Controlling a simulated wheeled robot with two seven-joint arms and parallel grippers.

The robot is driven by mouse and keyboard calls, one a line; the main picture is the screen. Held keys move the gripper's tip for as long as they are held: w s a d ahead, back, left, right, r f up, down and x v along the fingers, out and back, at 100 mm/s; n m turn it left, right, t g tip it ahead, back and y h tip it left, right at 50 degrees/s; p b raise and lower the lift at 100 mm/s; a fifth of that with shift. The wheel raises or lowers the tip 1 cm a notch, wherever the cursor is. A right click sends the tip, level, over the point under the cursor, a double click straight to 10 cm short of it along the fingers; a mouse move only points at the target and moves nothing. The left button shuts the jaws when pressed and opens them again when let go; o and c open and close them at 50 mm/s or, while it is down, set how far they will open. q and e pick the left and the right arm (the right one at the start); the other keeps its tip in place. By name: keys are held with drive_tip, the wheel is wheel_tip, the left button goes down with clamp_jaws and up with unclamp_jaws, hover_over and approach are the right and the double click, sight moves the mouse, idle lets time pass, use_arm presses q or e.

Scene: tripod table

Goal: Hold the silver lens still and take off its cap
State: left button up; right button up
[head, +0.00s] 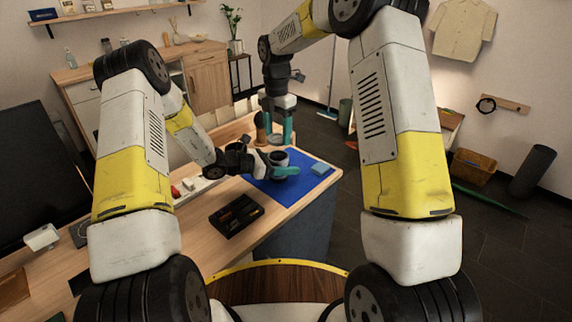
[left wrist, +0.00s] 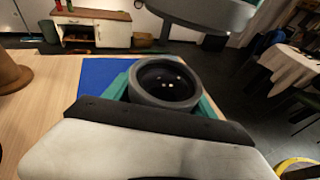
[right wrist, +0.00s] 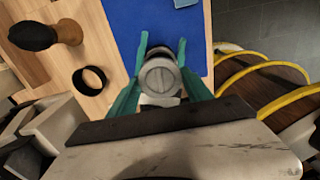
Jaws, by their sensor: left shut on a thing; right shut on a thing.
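The silver lens (left wrist: 165,84) stands upright in my left gripper (left wrist: 165,88), with its dark glass bare at the top. In the head view the lens (head: 279,158) is over the blue mat, and my left gripper (head: 284,171) is shut around its side. The cap (right wrist: 162,76), a round silver-grey disc, is between the teal fingers of my right gripper (right wrist: 162,72), which is shut on it. In the head view my right gripper (head: 281,137) points down above the lens; the cap is hard to make out there.
The blue mat (head: 262,184) carries a light blue cloth (head: 320,169) at its right. A brown, black-topped object (right wrist: 66,32) and a black ring (right wrist: 90,80) stand beside the mat. A black tray (head: 237,216) with small items lies nearer on the wooden table.

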idle(0.4)
use_arm(q)
drive_tip(key=o, duration=1.8)
drive_tip(key=shift+a, duration=0.1)
